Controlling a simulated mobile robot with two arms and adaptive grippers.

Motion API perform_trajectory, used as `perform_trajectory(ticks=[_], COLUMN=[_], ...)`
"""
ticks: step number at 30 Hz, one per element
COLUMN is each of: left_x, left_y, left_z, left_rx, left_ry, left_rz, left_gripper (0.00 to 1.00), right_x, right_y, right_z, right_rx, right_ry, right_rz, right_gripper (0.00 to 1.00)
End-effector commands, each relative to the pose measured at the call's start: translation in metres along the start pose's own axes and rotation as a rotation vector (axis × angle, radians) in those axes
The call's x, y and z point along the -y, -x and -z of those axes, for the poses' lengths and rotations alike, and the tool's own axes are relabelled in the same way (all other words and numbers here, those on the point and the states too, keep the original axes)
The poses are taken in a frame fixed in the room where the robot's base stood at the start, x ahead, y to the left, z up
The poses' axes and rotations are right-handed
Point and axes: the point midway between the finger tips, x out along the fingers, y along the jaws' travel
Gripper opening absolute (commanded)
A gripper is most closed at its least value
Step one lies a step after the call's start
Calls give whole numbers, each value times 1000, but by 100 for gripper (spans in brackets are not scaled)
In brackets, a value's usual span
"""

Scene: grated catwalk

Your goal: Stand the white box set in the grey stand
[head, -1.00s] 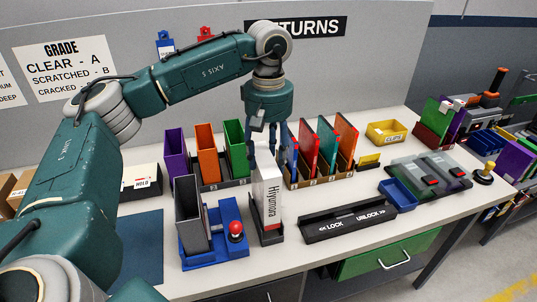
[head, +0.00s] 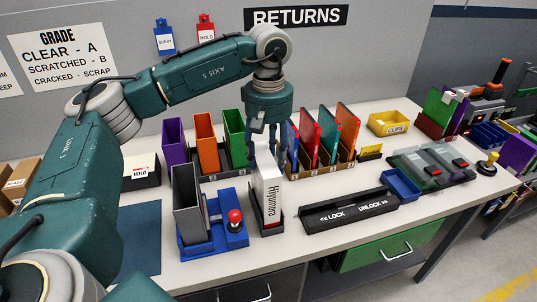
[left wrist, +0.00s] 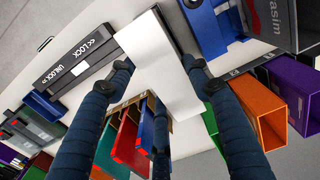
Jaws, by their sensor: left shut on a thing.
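The white box set (head: 268,196) with "Hiyumora" on its spine stands upright on the table. Its lower end is in the dark grey stand (head: 268,232); whether it rests fully on the stand's floor cannot be told. My left gripper (head: 265,154) is above it, pointing down, shut on the box set's upper part with a finger on each side. In the left wrist view the white box set (left wrist: 158,62) lies between the two dark fingers. My right gripper is not in view.
A blue fixture (head: 225,238) with a grey case (head: 187,203) and red-knobbed lever is close on the left. Coloured cases stand behind. A black lock bar (head: 345,211) lies to the right, with a blue tray (head: 402,185) and yellow bin (head: 388,123) beyond.

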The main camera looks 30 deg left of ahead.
Motion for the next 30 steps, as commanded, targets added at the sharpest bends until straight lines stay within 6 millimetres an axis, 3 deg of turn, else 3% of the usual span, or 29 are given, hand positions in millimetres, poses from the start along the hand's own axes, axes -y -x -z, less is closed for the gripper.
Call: perform_trajectory(ticks=[12,26,27,30], left_x=[0,0,0,0], left_y=[-17,-17,-17,-18], left_z=[0,0,0,0], left_rx=[0,0,-1,0], left_ry=[0,0,0,0], left_rz=[-2,-2,-2,-2], left_gripper=[0,0,55,71], right_x=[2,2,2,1], right_y=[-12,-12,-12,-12], right_z=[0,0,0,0], right_rx=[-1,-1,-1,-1], right_ry=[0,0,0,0], right_rz=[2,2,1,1], right_gripper=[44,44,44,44])
